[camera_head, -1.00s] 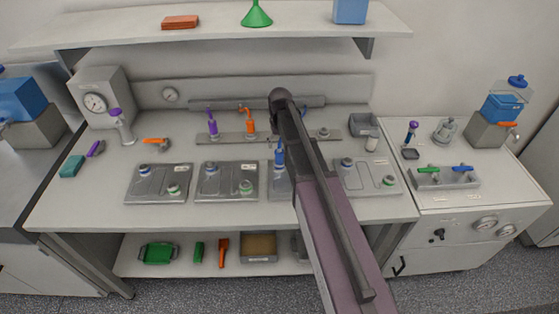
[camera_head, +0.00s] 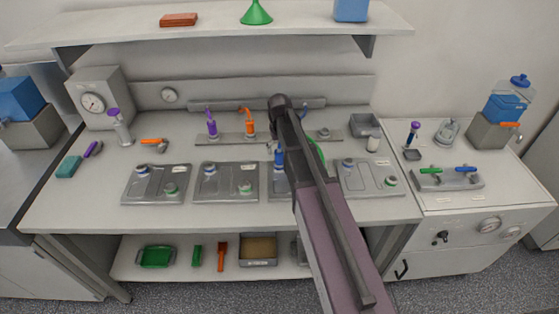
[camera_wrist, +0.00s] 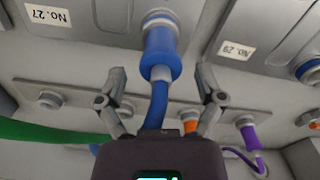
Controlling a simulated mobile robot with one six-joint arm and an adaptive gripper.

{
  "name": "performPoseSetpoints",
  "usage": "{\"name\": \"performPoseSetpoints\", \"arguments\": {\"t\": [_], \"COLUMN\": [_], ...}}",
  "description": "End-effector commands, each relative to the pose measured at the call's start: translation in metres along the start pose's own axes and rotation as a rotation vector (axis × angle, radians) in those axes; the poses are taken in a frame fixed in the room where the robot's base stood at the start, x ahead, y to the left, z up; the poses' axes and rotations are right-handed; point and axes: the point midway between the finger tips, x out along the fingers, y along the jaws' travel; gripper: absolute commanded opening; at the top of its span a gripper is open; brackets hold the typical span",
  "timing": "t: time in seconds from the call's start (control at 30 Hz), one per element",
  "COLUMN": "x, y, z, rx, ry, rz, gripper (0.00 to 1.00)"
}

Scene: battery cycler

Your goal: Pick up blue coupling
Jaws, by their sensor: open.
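The blue coupling (camera_wrist: 161,52) sits on a round fitting of a grey plate in the wrist view, with a blue hose running from it toward my gripper body. My gripper (camera_wrist: 162,74) is open, with one finger on each side of the coupling and hose. Gaps show between both fingers and the coupling, so nothing is held. In the head view, the blue coupling (camera_head: 279,157) shows just left of my arm, on the third plate. My arm hides part of that plate and my fingers there.
An orange coupling (camera_head: 249,126) and a purple coupling (camera_head: 212,127) stand on the rear rail (camera_head: 226,138). A green hose (camera_wrist: 45,133) crosses the left of the wrist view. Grey plates with fittings lie on both sides. The bench front (camera_head: 90,213) is clear.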

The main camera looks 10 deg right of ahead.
Motion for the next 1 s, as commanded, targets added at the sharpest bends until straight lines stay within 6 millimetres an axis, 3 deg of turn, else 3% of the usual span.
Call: {"name": "performPoseSetpoints", "arguments": {"t": [0.33, 1.0], "x": [0.026, 0.027], "y": [0.0, 0.0], "z": [0.0, 0.0], "rx": [0.0, 0.0], "ry": [0.0, 0.0], "rz": [0.0, 0.0], "gripper": [0.87, 0.87]}}
